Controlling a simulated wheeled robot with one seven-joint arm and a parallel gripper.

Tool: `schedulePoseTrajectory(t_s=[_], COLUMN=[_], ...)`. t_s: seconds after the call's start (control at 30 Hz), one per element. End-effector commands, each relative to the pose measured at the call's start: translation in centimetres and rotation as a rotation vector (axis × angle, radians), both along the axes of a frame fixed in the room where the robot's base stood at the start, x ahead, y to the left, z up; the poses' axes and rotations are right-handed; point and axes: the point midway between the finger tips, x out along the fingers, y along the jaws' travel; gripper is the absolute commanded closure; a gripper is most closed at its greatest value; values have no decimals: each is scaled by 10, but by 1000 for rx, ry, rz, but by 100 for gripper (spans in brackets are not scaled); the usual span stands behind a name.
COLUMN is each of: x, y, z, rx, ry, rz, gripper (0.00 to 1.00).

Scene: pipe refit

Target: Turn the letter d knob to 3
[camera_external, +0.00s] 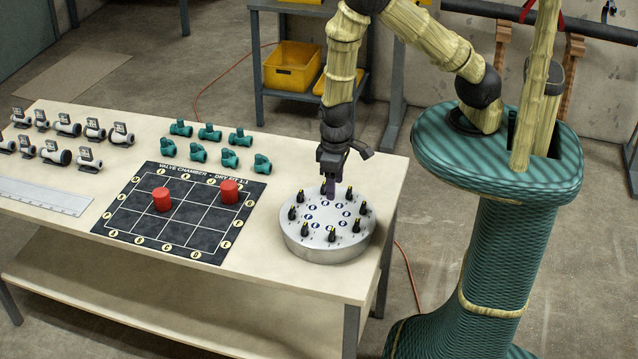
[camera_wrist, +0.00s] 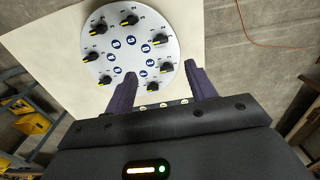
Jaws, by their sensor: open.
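A round silver dial plate (camera_external: 318,243) stands at the right end of the table. It carries a ring of several black knobs with yellow pointer marks, such as a front knob (camera_external: 332,235), and blue letter discs inside the ring. The plate also shows in the wrist view (camera_wrist: 118,57). The letters are too small to read surely, so I cannot tell which knob is d or its setting. My gripper (camera_external: 332,190) is pointing down over the far side of the plate. In the wrist view its fingers (camera_wrist: 160,84) are apart, with a black knob (camera_wrist: 153,87) between or just beyond them.
A black grid board (camera_external: 148,222) with two red cylinders (camera_external: 162,200) (camera_external: 229,191) lies left of the plate. Teal fittings (camera_external: 209,133) and grey valves (camera_external: 67,125) stand behind and left. A ruler (camera_external: 42,196) lies at the left.

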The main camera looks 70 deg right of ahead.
Motion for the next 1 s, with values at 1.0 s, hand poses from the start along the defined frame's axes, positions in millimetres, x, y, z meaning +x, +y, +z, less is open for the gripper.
schedulePoseTrajectory(t_s=[1.0], x=[0], y=[0], z=[-135], rx=[-2], ry=[1], rz=[2], gripper=[45])
